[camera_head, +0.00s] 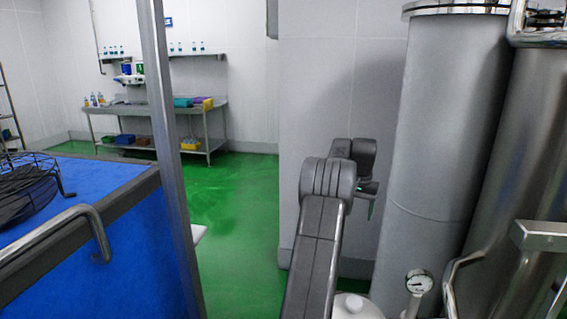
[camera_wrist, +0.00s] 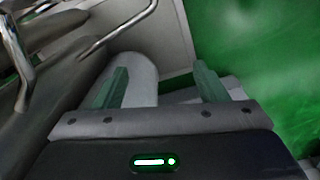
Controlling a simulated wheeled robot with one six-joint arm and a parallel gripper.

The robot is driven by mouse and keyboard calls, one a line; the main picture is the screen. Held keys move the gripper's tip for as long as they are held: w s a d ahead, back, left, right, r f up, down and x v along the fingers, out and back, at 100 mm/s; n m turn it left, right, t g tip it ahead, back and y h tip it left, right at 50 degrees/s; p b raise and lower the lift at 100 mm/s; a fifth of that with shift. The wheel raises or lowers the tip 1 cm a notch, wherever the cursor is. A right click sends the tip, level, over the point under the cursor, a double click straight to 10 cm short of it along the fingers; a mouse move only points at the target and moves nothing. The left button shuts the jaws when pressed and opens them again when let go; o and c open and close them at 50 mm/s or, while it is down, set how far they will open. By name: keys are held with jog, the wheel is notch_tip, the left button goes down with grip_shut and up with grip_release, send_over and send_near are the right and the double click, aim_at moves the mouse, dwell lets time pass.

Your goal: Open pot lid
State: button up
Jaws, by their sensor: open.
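My gripper (camera_wrist: 163,82) shows in the wrist view with its two green-grey fingers spread apart and nothing held between them. In the head view, only a small part of my gripper (camera_head: 369,188) shows beside the grey column, behind my arm. A tall grey cylinder (camera_head: 440,130) with a shiny flanged top stands right of my arm. A polished steel vessel (camera_head: 520,170) with a bent pipe stands at the far right. I cannot make out a pot lid for certain in either view.
A pressure gauge (camera_head: 419,282) and a white rounded top (camera_head: 357,306) are low in front. A blue-topped table (camera_head: 90,205) with a metal rail and a black wire basket (camera_head: 30,185) is at left. A steel bench (camera_head: 150,110) stands at the back. Green floor (camera_head: 238,200) is clear between.

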notch_tip(320, 180, down, 12)
jog(key=p, duration=0.2)
jog(key=s+a+r, duration=0.1)
jog(key=s+r, duration=0.2)
jog(key=s, duration=0.2)
jog(key=shift+s+a+b, duration=0.15)
jog(key=shift+s+b, duration=0.25)
jog(key=shift+b, duration=0.05)
jog(key=shift+w, duration=0.1)
